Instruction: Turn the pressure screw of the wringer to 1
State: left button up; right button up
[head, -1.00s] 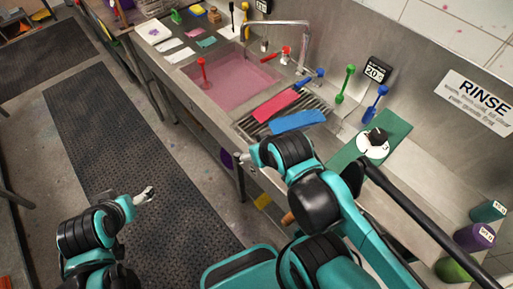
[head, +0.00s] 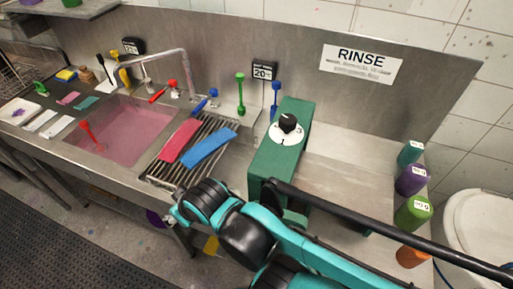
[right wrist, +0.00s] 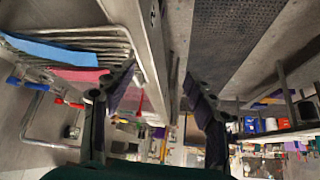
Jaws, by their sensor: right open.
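The wringer (head: 264,160) is a green box on the steel counter, right of the drain rack. On top is the pressure screw, a black knob (head: 287,122) on a white dial plate (head: 284,138) with small numbers. The knob's pointer is too small to read surely. My right gripper (head: 178,213) is at the counter's front edge, left of and below the wringer, apart from it. In the right wrist view its two fingers (right wrist: 160,88) are spread with nothing between them. My left gripper is not in view.
A red cloth (head: 179,142) and a blue cloth (head: 209,149) lie on the drain rack (head: 160,171). A pink-filled sink (head: 125,130) is further left. Several coloured bottles, one purple (head: 411,180), stand at the right. Counter right of the wringer (head: 345,170) is mostly clear; my arm crosses its front.

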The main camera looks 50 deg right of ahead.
aim_at(287, 122)
jog(key=k+j+z, duration=0.3)
jog(key=k+j, duration=0.45)
jog(key=l+z, duration=0.15)
jog(key=z, duration=0.25)
jog(key=i+l+z, duration=0.1)
jog(key=z, duration=0.35)
jog(key=i+l+z, duration=0.1)
jog(key=z, duration=0.3)
jog(key=i+z, duration=0.1)
jog(key=z, duration=0.3)
